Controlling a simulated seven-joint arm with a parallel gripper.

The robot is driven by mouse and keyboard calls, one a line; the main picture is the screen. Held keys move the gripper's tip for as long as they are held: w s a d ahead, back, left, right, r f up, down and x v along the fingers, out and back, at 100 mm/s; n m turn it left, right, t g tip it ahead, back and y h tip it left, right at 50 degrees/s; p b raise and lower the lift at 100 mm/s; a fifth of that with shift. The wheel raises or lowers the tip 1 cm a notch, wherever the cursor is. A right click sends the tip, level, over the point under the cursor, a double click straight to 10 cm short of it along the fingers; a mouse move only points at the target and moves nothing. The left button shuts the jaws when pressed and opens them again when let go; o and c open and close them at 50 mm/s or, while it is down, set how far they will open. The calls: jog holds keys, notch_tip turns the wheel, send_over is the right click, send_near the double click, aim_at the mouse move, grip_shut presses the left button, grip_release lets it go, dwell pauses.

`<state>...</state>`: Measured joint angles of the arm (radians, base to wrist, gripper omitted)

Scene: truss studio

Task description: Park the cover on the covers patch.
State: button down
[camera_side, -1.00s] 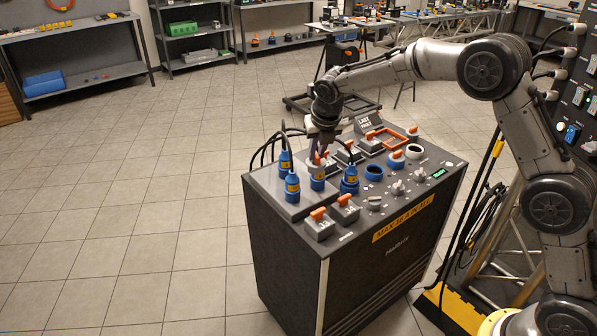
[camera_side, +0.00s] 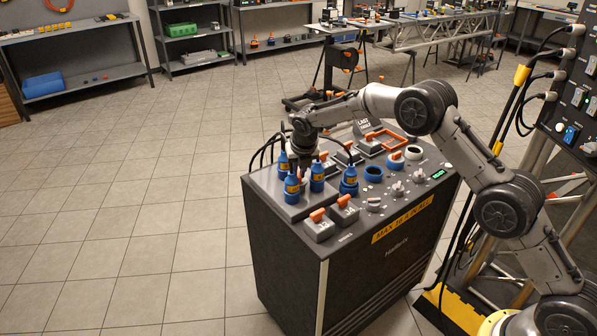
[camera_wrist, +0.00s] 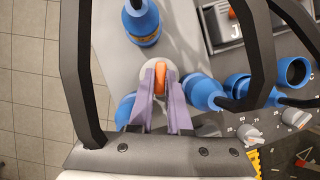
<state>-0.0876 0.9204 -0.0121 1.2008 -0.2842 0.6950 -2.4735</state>
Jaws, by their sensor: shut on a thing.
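The cover (camera_wrist: 146,72) is a small pale round cap with an upright orange tab. In the wrist view my gripper (camera_wrist: 160,80) has its purple fingers closed on both sides of that tab. In the side view my gripper (camera_side: 302,168) is low over the left part of the console top, among the blue plugs; the cover is mostly hidden there. I cannot tell whether the cover touches the surface. No label reading covers is legible; an orange rectangular outline (camera_side: 404,147) lies at the back right of the console top.
Blue plugs (camera_side: 292,187) (camera_side: 317,178) (camera_side: 349,182) with black cables stand close around my gripper. Orange-handled switches (camera_side: 317,215) line the console front.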

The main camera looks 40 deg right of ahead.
jog(key=c, duration=0.9)
grip_release()
jog(key=shift+f, duration=0.1)
jog(key=shift+o, duration=0.2)
jog(key=v, duration=1.2)
jog(key=shift+r, duration=0.2)
